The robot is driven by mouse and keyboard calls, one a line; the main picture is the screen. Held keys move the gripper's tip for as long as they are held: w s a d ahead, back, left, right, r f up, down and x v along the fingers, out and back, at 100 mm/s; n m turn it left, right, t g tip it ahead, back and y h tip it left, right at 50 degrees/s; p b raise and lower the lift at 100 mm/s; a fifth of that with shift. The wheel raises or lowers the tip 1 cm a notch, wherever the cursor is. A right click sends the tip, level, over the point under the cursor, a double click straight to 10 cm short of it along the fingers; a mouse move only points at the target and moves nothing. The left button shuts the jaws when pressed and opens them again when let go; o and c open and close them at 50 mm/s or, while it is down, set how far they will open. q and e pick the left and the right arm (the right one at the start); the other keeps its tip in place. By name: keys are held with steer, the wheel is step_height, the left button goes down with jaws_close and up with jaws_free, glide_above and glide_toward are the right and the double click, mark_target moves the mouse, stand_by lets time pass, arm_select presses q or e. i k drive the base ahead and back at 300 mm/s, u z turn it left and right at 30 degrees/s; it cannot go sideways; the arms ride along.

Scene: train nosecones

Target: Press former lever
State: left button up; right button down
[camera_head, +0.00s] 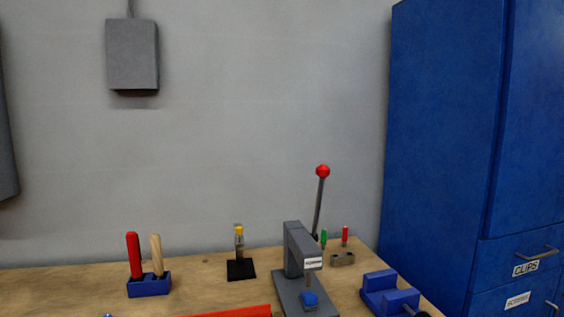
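The former (296,252) is a grey press standing on the wooden bench, right of the picture's middle, with a small white label on its head. Its lever (319,205) is a dark rod with a red ball knob (323,171). The lever stands nearly upright, leaning slightly right at the top. A small blue piece (310,299) sits on the former's base under the head. Neither of my grippers shows in the head view.
A blue holder (149,286) with red and wooden handles stands left on the bench (205,286). A yellow-topped item on a black base (241,269) stands mid-bench. A blue vise (389,294) is at right. A red object (228,312) lies in front. Blue cabinets (445,130) stand right.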

mark_target(323, 171)
steer(key=u, duration=2.95)
steer(key=k, duration=2.25)
steer(key=z, duration=1.25)
